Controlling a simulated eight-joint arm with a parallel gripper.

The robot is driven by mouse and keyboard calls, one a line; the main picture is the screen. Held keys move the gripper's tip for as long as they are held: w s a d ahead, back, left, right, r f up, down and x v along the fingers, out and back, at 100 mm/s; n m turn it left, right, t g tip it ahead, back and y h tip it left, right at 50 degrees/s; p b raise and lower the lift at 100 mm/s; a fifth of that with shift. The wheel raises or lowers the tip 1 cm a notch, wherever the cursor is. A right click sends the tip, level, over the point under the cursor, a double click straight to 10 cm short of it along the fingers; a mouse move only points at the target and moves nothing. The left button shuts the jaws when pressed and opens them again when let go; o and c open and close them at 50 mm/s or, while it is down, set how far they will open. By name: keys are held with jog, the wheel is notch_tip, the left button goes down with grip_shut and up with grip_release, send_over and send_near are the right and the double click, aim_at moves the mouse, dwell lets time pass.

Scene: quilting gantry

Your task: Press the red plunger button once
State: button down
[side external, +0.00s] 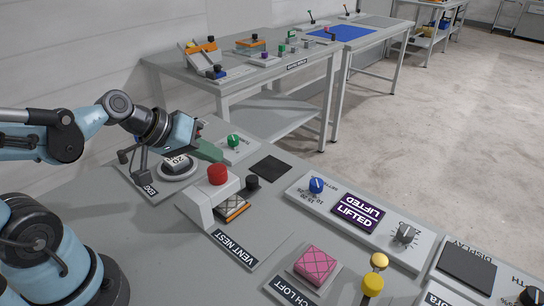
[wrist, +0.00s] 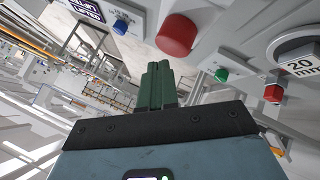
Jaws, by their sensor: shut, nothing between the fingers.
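A red plunger button (side external: 218,174) stands upright on a white block labelled VENT NEST (side external: 200,205) in the side external view. It also shows in the wrist view as a large red cylinder (wrist: 178,35), above and to the right of the fingertips. My gripper (side external: 213,154) has green fingers that are closed together and empty. In the side external view the fingertips appear just above and behind the button, and apart from it. In the wrist view the closed fingers (wrist: 158,75) point up the picture, with a visible gap to the button.
A round dial marked 20 (side external: 177,163) is below my wrist. A green knob (side external: 234,140) is behind the fingers. A small black knob (side external: 252,182) is beside the button. To the right are a blue knob (side external: 316,185), LIFTED display (side external: 358,212) and pink pad (side external: 315,262).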

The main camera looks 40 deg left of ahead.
aim_at(211, 171)
jog(key=shift+r, duration=0.15)
jog(key=shift+r, duration=2.4)
jog(key=shift+s+d+f+m, duration=0.15)
jog(key=shift+f+m, duration=0.15)
jog(key=f+m, duration=0.1)
jog(key=s+f+m+g+y, duration=0.1)
jog(key=m, duration=0.1)
jog(key=shift+s+d+f+y, duration=0.3)
jog(key=shift+s+f+y, duration=0.1)
jog(key=shift+s+a+f+m+g+y, duration=0.25)
jog(key=shift+f+m+g+y, duration=0.2)
jog(key=shift+m, duration=0.45)
jog(key=shift+r, duration=0.1)
